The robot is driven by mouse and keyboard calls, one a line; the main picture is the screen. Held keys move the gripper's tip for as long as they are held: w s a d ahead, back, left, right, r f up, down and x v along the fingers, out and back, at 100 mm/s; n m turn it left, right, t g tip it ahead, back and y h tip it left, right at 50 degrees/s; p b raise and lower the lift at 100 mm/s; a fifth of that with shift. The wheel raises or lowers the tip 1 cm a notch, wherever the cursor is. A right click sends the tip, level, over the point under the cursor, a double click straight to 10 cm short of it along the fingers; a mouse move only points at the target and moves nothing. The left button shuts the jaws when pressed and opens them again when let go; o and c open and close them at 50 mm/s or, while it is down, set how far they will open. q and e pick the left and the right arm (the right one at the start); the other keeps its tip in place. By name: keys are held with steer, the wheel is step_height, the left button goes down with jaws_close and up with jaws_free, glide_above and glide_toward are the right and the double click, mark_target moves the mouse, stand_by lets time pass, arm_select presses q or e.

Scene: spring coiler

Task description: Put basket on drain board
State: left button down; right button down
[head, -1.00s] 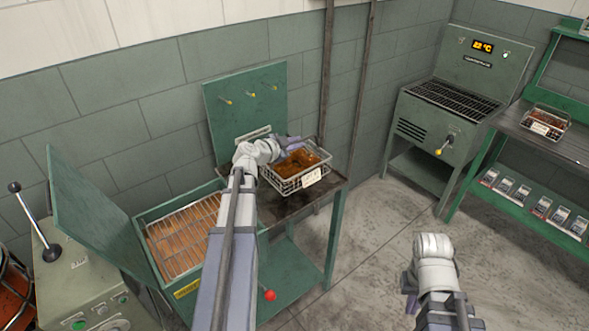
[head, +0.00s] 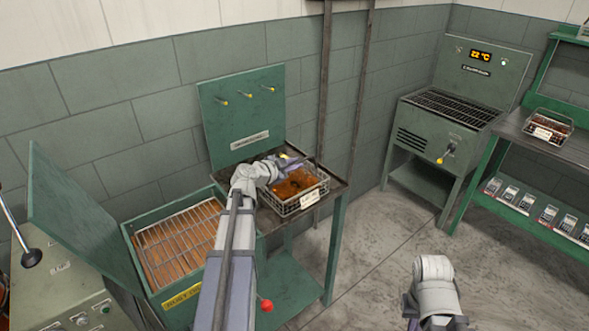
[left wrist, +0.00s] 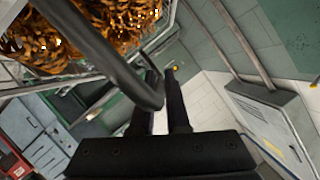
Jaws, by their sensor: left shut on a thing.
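A wire basket (head: 313,194) with brown contents and a white tag is at the dark top of the green stand with a pegged backboard (head: 241,115), apparently the drain board (head: 272,222). I cannot tell whether its underside touches the top. My left gripper (head: 286,161) is shut on the basket's handle from above. In the left wrist view the dark handle bar (left wrist: 105,55) runs to my left gripper fingers (left wrist: 165,85), with the basket (left wrist: 45,72) at upper left. My right gripper (head: 434,318) is at the bottom edge, its fingers mostly hidden.
An open green vat (head: 180,240) with a wire rack stands left of the stand, its lid (head: 80,225) raised. A second basket (head: 549,127) sits on the bench at right. A green heater unit (head: 447,120) stands at the back. The floor between is clear.

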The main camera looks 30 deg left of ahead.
arm_select(q)
steer(key=shift+r, duration=0.1)
steer(key=c, duration=0.9)
jaws_free()
steer(key=p+v, duration=0.4)
steer(key=v, duration=0.8)
